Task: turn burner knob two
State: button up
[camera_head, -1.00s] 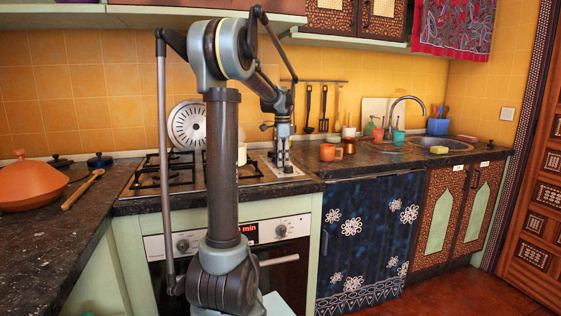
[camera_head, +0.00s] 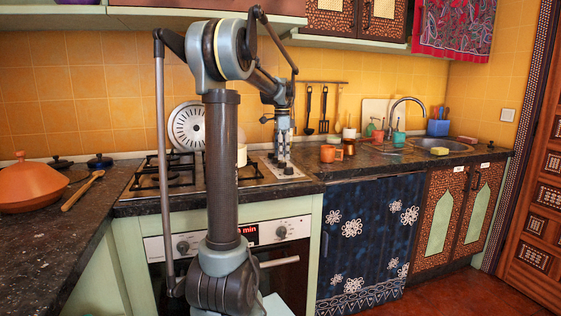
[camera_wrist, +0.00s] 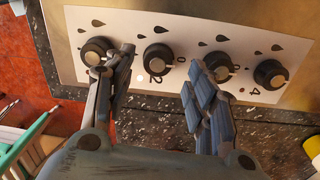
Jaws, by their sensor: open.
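In the wrist view, a white stove panel (camera_wrist: 200,22) carries a row of dark knobs with pale faces. Knob two (camera_wrist: 158,58) is second from the left, with a "2" printed below it. My gripper (camera_wrist: 160,88) is open. Its left finger overlaps the edge of the leftmost knob (camera_wrist: 95,52), and its right finger is below and partly in front of the third knob (camera_wrist: 219,66). Knob two shows in the gap between the fingers, with no visible contact. In the head view, my gripper (camera_head: 282,165) is over the right end of the cooktop (camera_head: 255,183); the knobs are too small to make out.
A white pot (camera_head: 241,155) is just left of my gripper, partly behind my arm. Orange cups (camera_head: 327,153) stand on the counter to the right. An orange tagine (camera_head: 28,188) and wooden spoon (camera_head: 82,190) lie left. An oven (camera_head: 282,232) is below the cooktop.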

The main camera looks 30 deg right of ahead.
notch_tip(320, 180, up, 8)
jog(key=shift+w+r, duration=0.25)
jog(key=shift+d, duration=0.1)
dwell(0.4)
